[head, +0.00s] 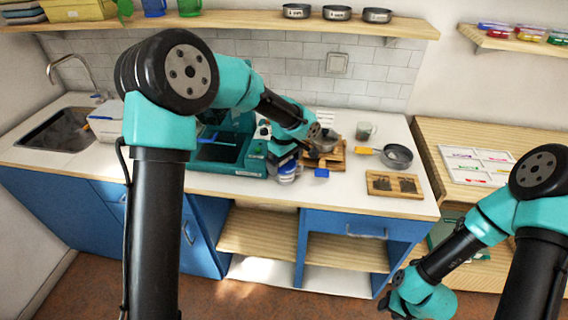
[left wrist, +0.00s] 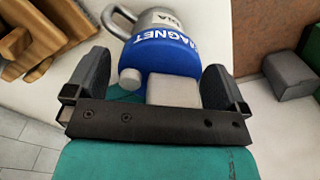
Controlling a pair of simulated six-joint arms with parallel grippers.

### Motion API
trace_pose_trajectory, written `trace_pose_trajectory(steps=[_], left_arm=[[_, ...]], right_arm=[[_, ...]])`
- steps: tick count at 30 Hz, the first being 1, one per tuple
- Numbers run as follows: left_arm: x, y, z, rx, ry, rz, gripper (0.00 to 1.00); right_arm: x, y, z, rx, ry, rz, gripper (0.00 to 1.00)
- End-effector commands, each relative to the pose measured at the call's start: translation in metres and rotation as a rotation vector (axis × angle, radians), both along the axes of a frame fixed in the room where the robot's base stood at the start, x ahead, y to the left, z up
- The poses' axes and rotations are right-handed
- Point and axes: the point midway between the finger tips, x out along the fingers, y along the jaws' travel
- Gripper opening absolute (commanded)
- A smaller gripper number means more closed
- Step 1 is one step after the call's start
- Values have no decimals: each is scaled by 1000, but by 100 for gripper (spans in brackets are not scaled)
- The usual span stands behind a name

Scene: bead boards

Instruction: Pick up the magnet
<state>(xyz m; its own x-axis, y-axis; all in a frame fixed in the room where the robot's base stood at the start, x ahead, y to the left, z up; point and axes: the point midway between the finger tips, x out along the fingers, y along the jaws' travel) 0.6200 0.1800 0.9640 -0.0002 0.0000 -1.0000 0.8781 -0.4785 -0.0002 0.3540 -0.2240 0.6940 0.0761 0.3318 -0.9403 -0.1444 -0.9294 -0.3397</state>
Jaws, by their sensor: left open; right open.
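The magnet (left wrist: 165,52) is a round piece with a blue band lettered MAGNET and a grey body with a metal loop. In the left wrist view it lies between and just beyond the fingers of my left gripper (left wrist: 157,66), which is open. A pale block and a white knob show on its near side. In the head view the blue-and-white magnet (head: 289,172) is on the white counter, just below my left gripper (head: 285,154), which partly hides it. My right gripper (head: 393,299) is open and empty, low in front of the counter, far from the magnet.
A teal machine (head: 232,167) stands left of the magnet. A wooden stand with a pot (head: 325,142) is behind, and a small blue block (head: 321,173) is to the right. A pan (head: 397,157) and a wooden tray (head: 372,188) lie further right, with clear counter between.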

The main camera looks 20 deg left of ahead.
Motion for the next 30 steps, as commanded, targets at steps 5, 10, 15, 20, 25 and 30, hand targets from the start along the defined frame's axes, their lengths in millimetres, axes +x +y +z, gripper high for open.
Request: trace_pose_trajectory(steps=[5,10,15,20,25,30], left_arm=[[0,0,0,0,0,0,89],[0,0,0,0,0,0,73],[0,0,0,0,0,0,57],[0,0,1,0,-1,0,46],[0,0,1,0,-1,0,46],[1,0,9,-1,-3,0,46]], right_arm=[[0,0,0,0,0,0,43],[0,0,0,0,0,0,43],[0,0,0,0,0,0,43],[0,0,0,0,0,0,43],[0,0,0,0,0,0,43],[0,0,0,0,0,0,43]])
